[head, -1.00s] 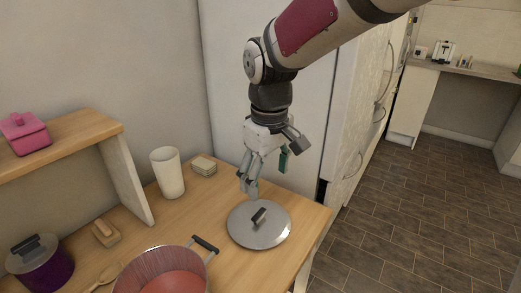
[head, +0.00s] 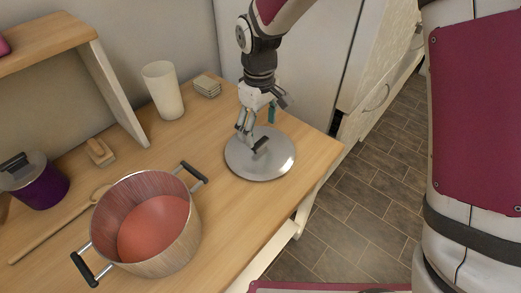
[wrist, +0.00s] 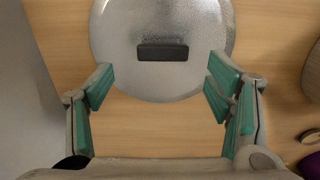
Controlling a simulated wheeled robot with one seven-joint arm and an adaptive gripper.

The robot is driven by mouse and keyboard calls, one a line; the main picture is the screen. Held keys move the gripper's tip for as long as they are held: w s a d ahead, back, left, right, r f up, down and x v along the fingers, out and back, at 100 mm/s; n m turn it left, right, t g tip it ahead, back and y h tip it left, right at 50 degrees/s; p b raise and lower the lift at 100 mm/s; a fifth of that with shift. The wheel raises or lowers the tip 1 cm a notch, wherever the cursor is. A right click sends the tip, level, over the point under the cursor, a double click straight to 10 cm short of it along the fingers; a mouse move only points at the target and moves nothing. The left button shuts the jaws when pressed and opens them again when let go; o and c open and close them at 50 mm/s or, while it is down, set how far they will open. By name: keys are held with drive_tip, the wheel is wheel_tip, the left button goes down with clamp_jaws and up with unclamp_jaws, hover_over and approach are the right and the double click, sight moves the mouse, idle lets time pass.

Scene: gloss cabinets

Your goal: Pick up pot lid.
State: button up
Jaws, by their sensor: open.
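The pot lid (head: 268,163) is a round, shiny metal disc with a dark bar handle. It lies flat on the wooden table near its right edge. In the wrist view the lid (wrist: 120,30) fills the upper middle, with its dark handle (wrist: 162,51) facing the camera. My gripper (head: 255,130) is above the lid's back part, pointing down. In the wrist view my gripper (wrist: 160,85) is open and empty, its green-padded fingers spread on either side of the lid's near rim. The handle is just beyond the fingertips, roughly centred between them.
A large pot (head: 150,225) with a red inside stands left of the lid. A white cup (head: 163,90), a stack of coasters (head: 207,86), a wooden spoon (head: 50,230) and a purple lidded pot (head: 36,182) are also on the table (head: 225,215). A shelf stands at the left.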

sight(258, 141)
drive_tip(key=shift+s+a+f+b, duration=0.1)
drive_tip(key=shift+f+b, duration=0.25)
drive_tip(key=shift+f, duration=2.45)
drive_tip(key=c, duration=1.5)
drive_tip(key=shift+r, duration=0.1)
